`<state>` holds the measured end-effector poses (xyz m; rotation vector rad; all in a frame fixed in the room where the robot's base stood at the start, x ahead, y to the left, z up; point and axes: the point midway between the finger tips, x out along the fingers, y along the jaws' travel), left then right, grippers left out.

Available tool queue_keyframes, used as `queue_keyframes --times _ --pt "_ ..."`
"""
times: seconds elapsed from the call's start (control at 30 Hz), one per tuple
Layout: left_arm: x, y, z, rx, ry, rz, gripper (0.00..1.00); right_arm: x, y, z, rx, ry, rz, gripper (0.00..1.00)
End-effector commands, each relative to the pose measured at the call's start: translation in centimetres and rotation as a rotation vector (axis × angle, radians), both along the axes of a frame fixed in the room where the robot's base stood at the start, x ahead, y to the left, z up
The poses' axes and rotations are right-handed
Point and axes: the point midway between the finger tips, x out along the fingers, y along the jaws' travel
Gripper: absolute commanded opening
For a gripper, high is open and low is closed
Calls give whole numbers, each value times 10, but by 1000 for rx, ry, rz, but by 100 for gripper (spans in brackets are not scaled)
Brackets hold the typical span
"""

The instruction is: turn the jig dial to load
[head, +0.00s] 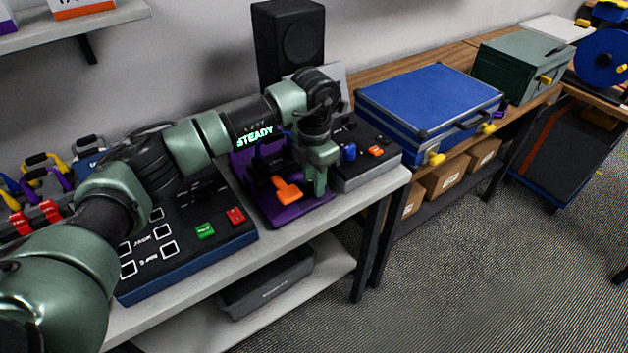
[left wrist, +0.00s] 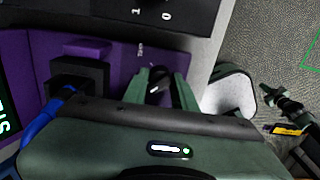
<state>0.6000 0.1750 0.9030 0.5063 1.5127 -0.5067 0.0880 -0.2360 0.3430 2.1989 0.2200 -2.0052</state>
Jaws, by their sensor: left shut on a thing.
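The purple jig (head: 268,203) stands on the grey bench, with an orange lever (head: 286,188) at its front. My left gripper (head: 319,184) points down at the jig's right part. In the left wrist view my left gripper (left wrist: 158,88) is shut on a small dark dial (left wrist: 157,84) with a white mark. The purple jig plate (left wrist: 115,75) lies around it. A small label (left wrist: 140,51) is beside the dial, too small to read. The gripper hides most of the dial, so I cannot tell its setting.
A control panel (head: 205,215) with red and green buttons is left of the jig. A grey box (head: 372,174) with blue and orange controls is close on its right. A blue case (head: 430,100) lies farther right. The floor in front is clear.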

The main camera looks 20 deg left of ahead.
Motion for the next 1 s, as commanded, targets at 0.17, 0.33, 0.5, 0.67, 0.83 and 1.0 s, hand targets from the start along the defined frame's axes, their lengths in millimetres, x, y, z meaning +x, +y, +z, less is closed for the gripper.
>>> queue_keyframes --times 0.17,0.33,0.5,0.67,0.83,1.0 --pt "2 0 3 -3 -8 2 30 0 0 0 1 0 0 0" --pt "1 0 2 -1 -5 1 49 0 1 0 1 0 0 0" --pt "1 0 1 -1 -3 0 49 0 1 0 1 0 0 0" --pt "2 0 10 -2 -5 0 49 0 1 -2 1 0 -1 0" --pt "2 0 38 -2 -7 -1 49 0 1 -8 1 0 -1 0" --pt "2 0 65 -3 -7 0 49 0 1 -11 1 0 -1 0"
